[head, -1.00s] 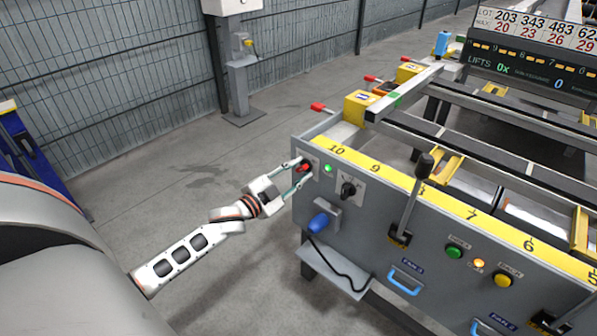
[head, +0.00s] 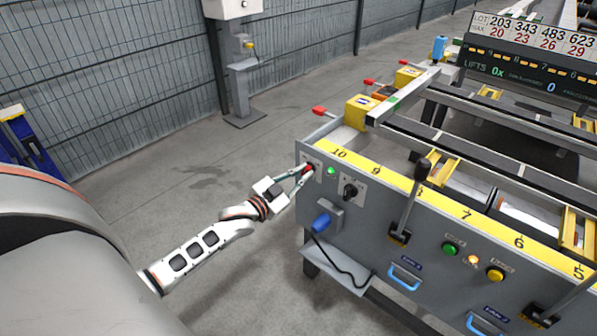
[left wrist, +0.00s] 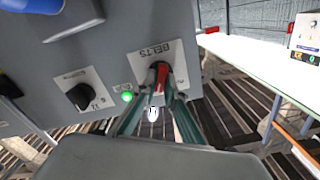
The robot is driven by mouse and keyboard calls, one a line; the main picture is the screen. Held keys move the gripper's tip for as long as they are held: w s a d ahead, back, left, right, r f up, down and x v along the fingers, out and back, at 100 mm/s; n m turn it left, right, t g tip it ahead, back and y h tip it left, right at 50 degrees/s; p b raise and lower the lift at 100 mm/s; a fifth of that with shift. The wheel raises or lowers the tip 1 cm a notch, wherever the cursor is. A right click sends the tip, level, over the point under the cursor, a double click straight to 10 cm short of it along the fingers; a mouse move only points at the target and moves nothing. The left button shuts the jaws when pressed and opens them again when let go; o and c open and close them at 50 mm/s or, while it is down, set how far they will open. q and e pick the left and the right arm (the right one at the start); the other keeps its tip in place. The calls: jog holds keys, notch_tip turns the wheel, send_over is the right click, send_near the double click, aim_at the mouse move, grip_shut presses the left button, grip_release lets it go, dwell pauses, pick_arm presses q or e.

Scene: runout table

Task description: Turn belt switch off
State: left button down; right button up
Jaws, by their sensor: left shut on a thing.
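The belt switch (left wrist: 161,76) is a red handle on a white plate marked BELTS in the left wrist view. In the head view its red part (head: 309,168) shows at the left end of the grey panel. My left gripper (head: 305,172) is at the switch, its fingers shut on the red handle. In the left wrist view the fingers (left wrist: 160,98) stand on either side of the handle and partly hide it. A green lamp (left wrist: 127,97) beside the switch is lit; it also shows in the head view (head: 331,171). My right gripper is not in view.
A black rotary knob (head: 349,190) and a blue plug (head: 321,223) sit right of and below the switch. A black lever (head: 411,200) stands up from the panel. Open floor (head: 150,200) lies left of the table.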

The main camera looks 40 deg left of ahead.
pick_arm(q)
jog(key=n+p, duration=0.2)
jog(key=n, duration=0.1)
jog(key=n+p, duration=0.1)
jog(key=shift+a+r+n, duration=0.1)
jog(key=shift+r+n, duration=0.2)
jog(key=n+p, duration=0.1)
jog(key=n, duration=0.1)
jog(key=n+p, duration=0.1)
jog(key=n, duration=0.2)
jog(key=n+p, duration=0.1)
jog(key=n, duration=0.2)
jog(key=shift+a+f, duration=0.15)
jog(key=shift+f, duration=0.15)
jog(key=shift+f+n, duration=0.1)
jog(key=shift+n, duration=0.7)
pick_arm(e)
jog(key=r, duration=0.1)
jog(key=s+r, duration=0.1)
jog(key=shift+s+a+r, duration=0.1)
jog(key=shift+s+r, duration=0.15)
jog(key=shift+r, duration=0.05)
pick_arm(q)
jog(key=shift+n, duration=0.3)
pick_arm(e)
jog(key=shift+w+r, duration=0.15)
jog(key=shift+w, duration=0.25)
pick_arm(q)
jog(key=c, duration=2.1)
grip_release()
